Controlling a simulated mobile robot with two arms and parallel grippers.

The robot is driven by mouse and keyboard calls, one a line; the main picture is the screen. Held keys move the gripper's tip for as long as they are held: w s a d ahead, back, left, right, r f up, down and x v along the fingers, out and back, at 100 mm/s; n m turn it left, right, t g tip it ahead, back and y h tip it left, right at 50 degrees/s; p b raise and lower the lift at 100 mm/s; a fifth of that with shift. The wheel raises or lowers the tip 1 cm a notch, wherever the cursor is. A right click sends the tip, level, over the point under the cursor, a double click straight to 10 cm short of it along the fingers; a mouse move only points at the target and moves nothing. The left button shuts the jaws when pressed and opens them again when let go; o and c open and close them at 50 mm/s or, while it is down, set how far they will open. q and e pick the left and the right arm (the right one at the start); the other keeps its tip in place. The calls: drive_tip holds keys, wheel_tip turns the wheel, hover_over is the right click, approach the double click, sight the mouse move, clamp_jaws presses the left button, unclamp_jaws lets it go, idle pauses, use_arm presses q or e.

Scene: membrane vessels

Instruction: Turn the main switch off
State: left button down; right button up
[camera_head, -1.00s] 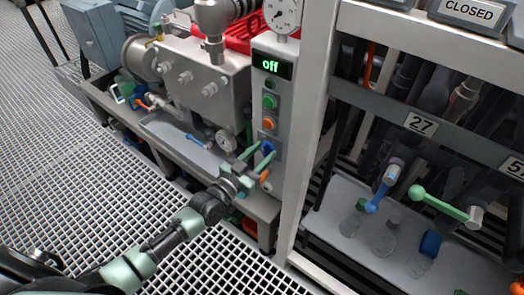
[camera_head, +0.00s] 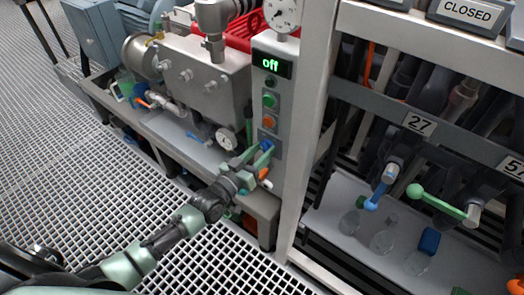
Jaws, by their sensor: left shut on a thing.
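Below the display are a dark button, a green button (camera_head: 269,101) and an orange button (camera_head: 269,121). The blue main switch knob (camera_head: 266,146) sits low on the panel. My left gripper (camera_head: 262,154) is at this knob with its green fingers shut on it. The fingers partly hide the knob, so its exact angle is hard to tell. My right gripper is not in view.
A metal pump unit (camera_head: 205,85) stands left of the panel on a grey base. A white frame post (camera_head: 312,120) rises just right of the panel. Beyond it is a rack with a blue-handled valve (camera_head: 377,196), a green-handled valve (camera_head: 435,202) and several clear cups.

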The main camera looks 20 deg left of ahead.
use_arm(q)
drive_tip(key=c, duration=0.8)
unclamp_jaws()
drive_tip(key=shift+c, duration=0.2)
